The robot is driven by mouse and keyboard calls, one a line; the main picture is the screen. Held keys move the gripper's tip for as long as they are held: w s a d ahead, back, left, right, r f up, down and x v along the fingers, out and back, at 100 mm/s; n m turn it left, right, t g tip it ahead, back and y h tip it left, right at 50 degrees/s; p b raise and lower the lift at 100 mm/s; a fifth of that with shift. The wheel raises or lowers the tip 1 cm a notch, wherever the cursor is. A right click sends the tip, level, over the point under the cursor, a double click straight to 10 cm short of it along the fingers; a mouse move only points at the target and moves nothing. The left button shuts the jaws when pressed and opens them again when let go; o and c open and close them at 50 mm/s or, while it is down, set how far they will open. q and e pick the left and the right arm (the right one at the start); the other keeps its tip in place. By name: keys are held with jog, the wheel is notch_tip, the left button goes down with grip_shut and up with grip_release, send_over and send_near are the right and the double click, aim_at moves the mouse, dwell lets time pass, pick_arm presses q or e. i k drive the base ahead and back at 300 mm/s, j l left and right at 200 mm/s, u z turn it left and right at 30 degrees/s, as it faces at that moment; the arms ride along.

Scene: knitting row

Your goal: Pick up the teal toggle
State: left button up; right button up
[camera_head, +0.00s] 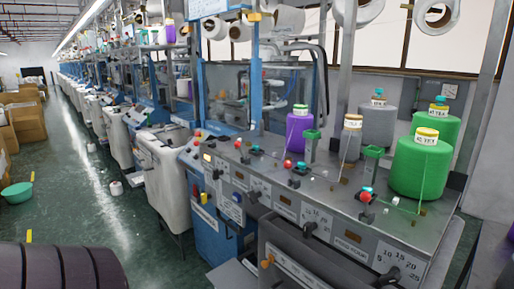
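Several small teal toggles sit along the grey machine top. One teal toggle (368,190) is at the right, just above a red knob. Another teal toggle (302,166) is near the middle, and a smaller one (256,148) is farther back on the left. I cannot tell from this view which one the task means. Neither of my grippers is in view, and nothing is seen touching the toggles.
Green yarn cones (417,168), a grey cone (377,124) and a purple cone (299,132) stand behind the toggles. Green posts (373,153) rise close by. The machine's front panel (335,228) has knobs. A dark ribbed shape fills the bottom left. The aisle floor (100,205) is mostly clear.

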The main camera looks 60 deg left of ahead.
aim_at(299, 121)
jog(key=k+j, duration=0.1)
jog(key=j, duration=0.3)
jog(key=k+j+z, duration=0.1)
jog(key=j, duration=0.35)
jog(key=k+j+z, duration=0.1)
jog(key=j, duration=0.3)
jog(key=k+j, duration=0.2)
jog(key=j, duration=0.2)
